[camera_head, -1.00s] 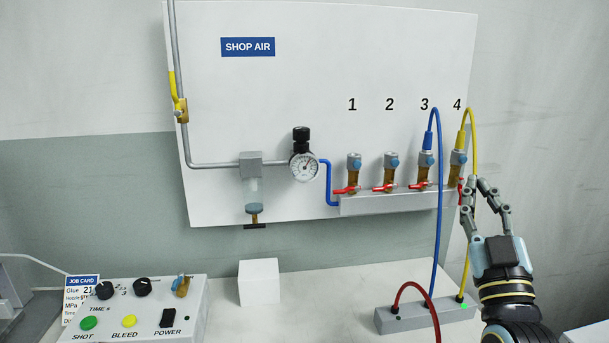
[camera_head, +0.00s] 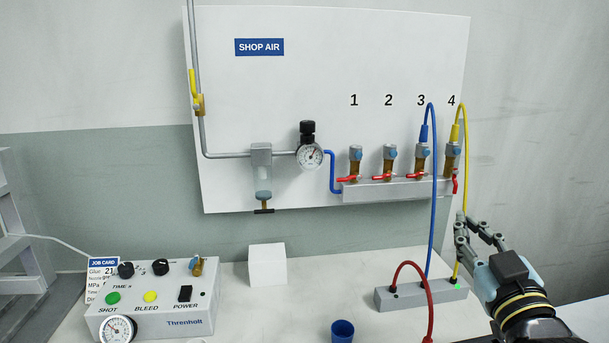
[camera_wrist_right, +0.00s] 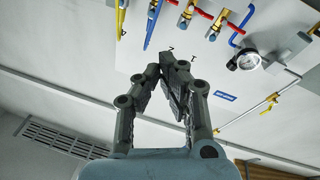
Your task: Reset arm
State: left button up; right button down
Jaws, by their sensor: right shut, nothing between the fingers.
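The outlet valves, including the one at position 4 (camera_head: 452,160), stand on the grey manifold (camera_head: 390,191) of the white SHOP AIR panel. The red handle at outlet 4 (camera_head: 455,184) points down, while the other red handles lie sideways. My left gripper is not in view.
A grey block (camera_head: 405,298) holds red, blue and yellow hose ends and a green light. A control box (camera_head: 150,312) stands at left with a gauge. The middle of the table is fairly clear.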

jog(key=s+f+g, duration=0.5)
jog(key=f, duration=0.1)
jog(key=s+d+f+m+g, duration=0.15)
jog(key=s+g, duration=0.25)
jog(key=s, duration=0.4)
jog(key=s+a+f+g, duration=0.15)
jog(key=s+g, duration=0.25)
jog(key=s, duration=0.5)
jog(key=s+d+f+m+g, duration=0.1)
jog(key=s+d+f+g, duration=0.2)
jog(key=s, duration=0.5)
jog(key=s+d+f+g+b, duration=0.1)
jog(key=s+f+g, duration=0.15)
jog(key=f, duration=2.65)
jog(key=s+d+f, duration=0.1)
jog(key=s+f, duration=1.3)
jog(key=s, duration=0.4)
jog(key=shift+f+m+g+h+b, duration=0.35)
jog(key=shift+f+m+g+h, duration=0.05)
jog(key=shift+m+g, duration=0.05)
jog(key=shift+s, duration=0.1)
